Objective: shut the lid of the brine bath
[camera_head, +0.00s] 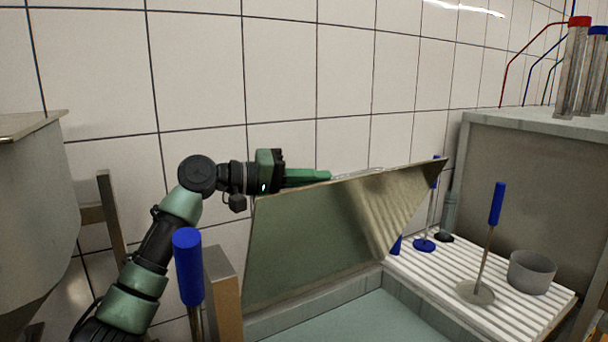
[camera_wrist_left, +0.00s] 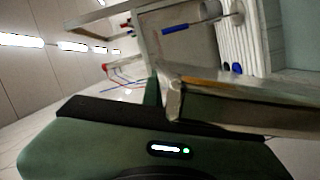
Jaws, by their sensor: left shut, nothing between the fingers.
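The lid (camera_head: 325,225) of the brine bath is a flat metal panel, raised and tilted up from the back of the bath. The bath (camera_head: 362,318) is open below it, with pale greenish liquid or floor showing. My left gripper (camera_head: 328,175) is shut and empty at the lid's upper edge, on its wall side; I cannot tell whether it touches. In the left wrist view the gripper (camera_wrist_left: 155,95) lies close beside the lid's edge (camera_wrist_left: 240,92). My right gripper is not in view.
A white ribbed drainboard (camera_head: 520,317) right of the bath bears blue-handled tools (camera_head: 496,205) and a grey cup (camera_head: 531,272). Another blue handle (camera_head: 188,268) stands at the front left. A large metal vat (camera_head: 30,210) is at left, a grey cabinet (camera_head: 530,180) at right. A tiled wall closes the back.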

